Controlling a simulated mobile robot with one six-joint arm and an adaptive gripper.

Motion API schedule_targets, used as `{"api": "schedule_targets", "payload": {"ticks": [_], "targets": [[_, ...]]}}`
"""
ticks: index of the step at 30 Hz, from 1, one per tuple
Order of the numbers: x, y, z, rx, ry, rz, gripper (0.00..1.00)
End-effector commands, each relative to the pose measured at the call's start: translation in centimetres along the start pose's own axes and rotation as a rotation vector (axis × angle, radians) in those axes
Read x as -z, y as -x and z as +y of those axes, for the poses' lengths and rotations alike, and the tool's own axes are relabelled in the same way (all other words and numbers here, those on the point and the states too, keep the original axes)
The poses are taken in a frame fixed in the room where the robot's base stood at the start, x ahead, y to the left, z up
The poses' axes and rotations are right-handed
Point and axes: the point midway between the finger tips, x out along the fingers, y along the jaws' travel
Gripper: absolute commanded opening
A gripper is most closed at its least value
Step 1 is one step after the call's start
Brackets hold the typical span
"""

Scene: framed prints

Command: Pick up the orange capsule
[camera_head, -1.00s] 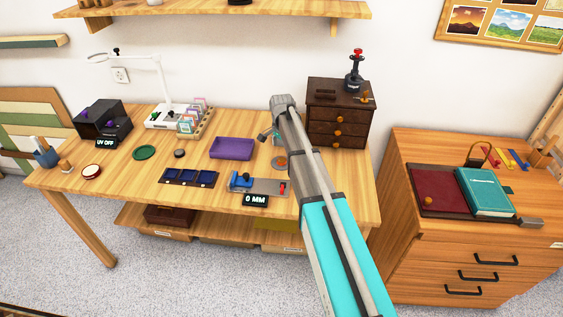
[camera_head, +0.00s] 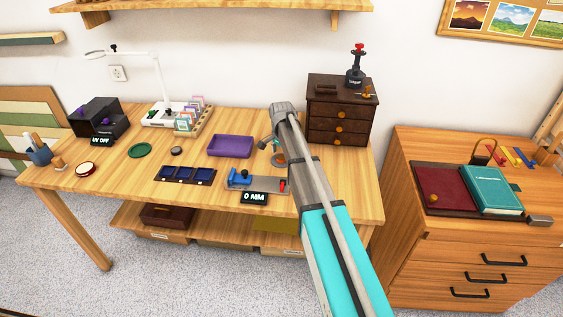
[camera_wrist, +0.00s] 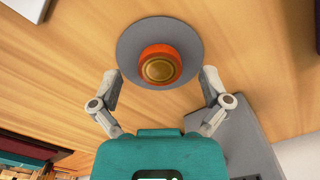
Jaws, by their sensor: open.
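The orange capsule (camera_wrist: 160,65) shows in the wrist view as an orange round body with a brass-coloured disc facing the camera. It sits on a round grey plate (camera_wrist: 128,50) on the wooden table. My gripper (camera_wrist: 158,79) is open, its two fingers spread to the left and right of the capsule's near side. The fingers do not appear to touch it. In the head view a small orange part shows beside my arm at the table's right side, and my arm hides most of that spot.
On the table (camera_head: 112,173) are a purple tray (camera_head: 230,146), a dark blue compartment tray (camera_head: 185,174) and a gauge reading 0 MM (camera_head: 255,198). A dark drawer box (camera_head: 337,110) stands at the back right. A grey block (camera_wrist: 240,140) lies close to the right finger.

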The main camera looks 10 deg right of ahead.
Motion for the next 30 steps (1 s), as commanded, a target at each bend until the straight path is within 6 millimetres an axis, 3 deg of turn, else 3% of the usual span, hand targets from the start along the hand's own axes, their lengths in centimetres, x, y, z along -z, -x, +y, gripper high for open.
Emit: {"api": "schedule_targets", "payload": {"ticks": [18,30], "targets": [[0.0,-0.09,-0.01,0.0,0.0,0.0,0.97],[0.01,-0.09,0.0,0.0,0.0,0.0,0.24]]}}
